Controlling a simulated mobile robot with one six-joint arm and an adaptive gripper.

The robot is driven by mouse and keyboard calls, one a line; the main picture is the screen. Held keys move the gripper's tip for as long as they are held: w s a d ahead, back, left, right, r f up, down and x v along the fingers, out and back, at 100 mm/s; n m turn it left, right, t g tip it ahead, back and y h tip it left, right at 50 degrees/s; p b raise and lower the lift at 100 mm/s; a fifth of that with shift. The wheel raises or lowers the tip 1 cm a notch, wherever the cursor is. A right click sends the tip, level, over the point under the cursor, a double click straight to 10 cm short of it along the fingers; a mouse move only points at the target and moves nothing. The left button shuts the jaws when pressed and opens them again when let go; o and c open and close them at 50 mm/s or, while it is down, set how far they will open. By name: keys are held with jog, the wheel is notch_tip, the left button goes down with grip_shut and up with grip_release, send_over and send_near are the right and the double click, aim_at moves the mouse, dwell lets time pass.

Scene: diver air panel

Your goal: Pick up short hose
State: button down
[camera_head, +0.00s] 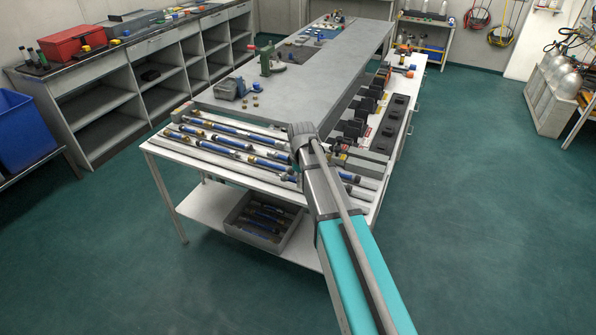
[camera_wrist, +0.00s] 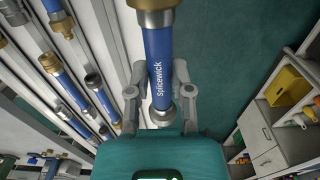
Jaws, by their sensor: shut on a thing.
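In the wrist view my gripper (camera_wrist: 160,88) is shut on a blue hose (camera_wrist: 158,48) marked "Splicewick", with one finger on each side of it. The hose has a brass fitting at its upper end and a grey metal end close to my gripper's body. Its full length is not in view. Other blue hoses with brass and dark ends lie in the slotted rack (camera_head: 178,140) on the near end of the bench. They also show at the left of the wrist view (camera_wrist: 88,78). In the head view my arm hides my gripper and the held hose.
A grey bin (camera_head: 236,228) with more hoses stands on the lower shelf. Black holders (camera_head: 352,130) line the bench's right side. A green vise-like tool (camera_head: 267,62) stands on the bench top. The floor to the right (camera_head: 480,200) is clear.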

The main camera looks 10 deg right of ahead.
jog(key=shift+s+a+r+p, duration=0.1)
jog(key=shift+s+r+p, duration=0.2)
jog(key=shift+s, duration=0.45)
jog(key=shift+s+a+r+p, duration=0.15)
jog(key=shift+s+r, duration=0.2)
jog(key=shift+s, duration=0.35)
jog(key=shift+s+d+r+p, duration=0.1)
jog(key=shift+s+r+p, duration=0.2)
jog(key=shift+s, duration=0.45)
notch_tip(320, 180, up, 6)
jog(key=p, duration=0.6)
jog(key=shift+a, duration=0.1)
